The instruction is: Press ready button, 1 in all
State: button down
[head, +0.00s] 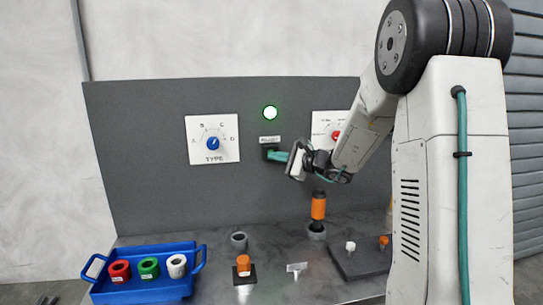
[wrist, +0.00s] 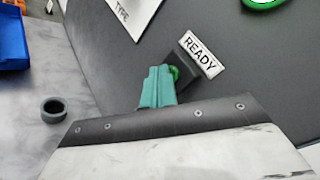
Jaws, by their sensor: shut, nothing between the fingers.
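The ready button is a small green button (wrist: 175,72) in a dark housing (wrist: 187,59) on the grey upright panel, beside a white READY label (wrist: 199,54). In the head view its housing (head: 268,147) sits under the label, and my fingers hide most of the button. My gripper (head: 274,155) has teal fingers, shut and empty, pointing at the panel. In the wrist view the fingertips (wrist: 159,72) overlap the button's left edge. I cannot tell whether they touch it. A round lamp (head: 270,113) above the label glows white with a green rim.
A TYPE dial (head: 213,143) is left of the button, and a red-knob dial (head: 336,135) is right. Below, a blue tray (head: 145,289) holds red, green and white rings. A grey ring (head: 239,241) and an orange-and-black cylinder (head: 318,208) stand on the bench.

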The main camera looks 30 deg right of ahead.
jog(key=shift+s, duration=0.1)
jog(key=shift+s+a, duration=0.3)
jog(key=shift+s, duration=0.5)
jog(key=shift+s+a, duration=0.25)
jog(key=shift+s, duration=0.55)
jog(key=shift+s+a, duration=0.25)
jog(key=shift+s, duration=0.5)
jog(key=shift+s+a, duration=0.25)
jog(key=shift+s, duration=0.55)
